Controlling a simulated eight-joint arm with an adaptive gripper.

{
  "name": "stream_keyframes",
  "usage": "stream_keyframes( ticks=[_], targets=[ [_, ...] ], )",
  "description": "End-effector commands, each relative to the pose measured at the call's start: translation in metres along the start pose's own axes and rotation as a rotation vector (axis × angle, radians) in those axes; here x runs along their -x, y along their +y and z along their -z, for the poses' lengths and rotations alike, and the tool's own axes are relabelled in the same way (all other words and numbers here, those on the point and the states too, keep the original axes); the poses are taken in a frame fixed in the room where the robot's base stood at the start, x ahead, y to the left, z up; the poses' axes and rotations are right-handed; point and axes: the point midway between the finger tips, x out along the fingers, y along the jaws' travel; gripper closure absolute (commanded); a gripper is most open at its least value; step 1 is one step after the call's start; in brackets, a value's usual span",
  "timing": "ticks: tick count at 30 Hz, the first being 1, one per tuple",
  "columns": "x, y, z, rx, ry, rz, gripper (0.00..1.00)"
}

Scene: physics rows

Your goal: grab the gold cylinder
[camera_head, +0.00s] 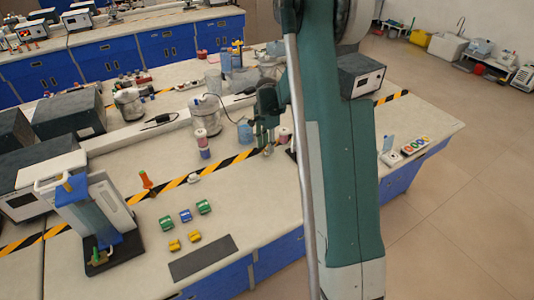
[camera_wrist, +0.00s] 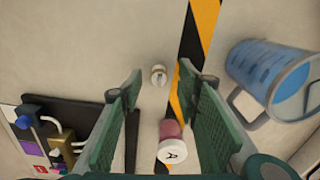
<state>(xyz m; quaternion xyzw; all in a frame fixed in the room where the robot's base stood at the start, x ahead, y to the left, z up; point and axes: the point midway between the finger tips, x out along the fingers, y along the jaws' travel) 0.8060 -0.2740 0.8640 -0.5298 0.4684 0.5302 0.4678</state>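A small short cylinder (camera_wrist: 158,75) with a pale top and a brownish-gold side stands on the bench in the wrist view. It is the only thing there that fits the gold cylinder, though its colour is hard to judge. In the head view a small object (camera_head: 268,150) just below my gripper (camera_head: 263,138) seems to be the same one. In the wrist view my gripper (camera_wrist: 160,88) is open, and the cylinder appears between its two green fingertips, with gaps on both sides. I cannot tell how far above it the fingertips are.
A pink jar with a white lid marked A (camera_wrist: 172,145) appears between the fingers, nearer the gripper's base. A blue-filled beaker (camera_wrist: 270,78) stands right. A dark device (camera_wrist: 75,130) lies left. Black-and-yellow tape (camera_wrist: 200,30) runs beside the cylinder. Bare bench lies beyond it.

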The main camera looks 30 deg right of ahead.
Motion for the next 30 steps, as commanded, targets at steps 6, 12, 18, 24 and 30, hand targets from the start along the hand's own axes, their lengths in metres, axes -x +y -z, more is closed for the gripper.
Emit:
stream_keyframes(
  ticks=[6,12,18,24,30],
  targets=[
    [-0.025,0.001,0.001,0.0,0.0,0.0,0.67],
    [-0.031,0.001,0.001,0.0,0.0,0.0,0.67],
    [-0.031,0.001,0.001,0.0,0.0,0.0,0.67],
    [-0.03,0.001,0.001,0.0,0.0,0.0,0.67],
    [-0.03,0.001,0.001,0.0,0.0,0.0,0.83]
  ],
)
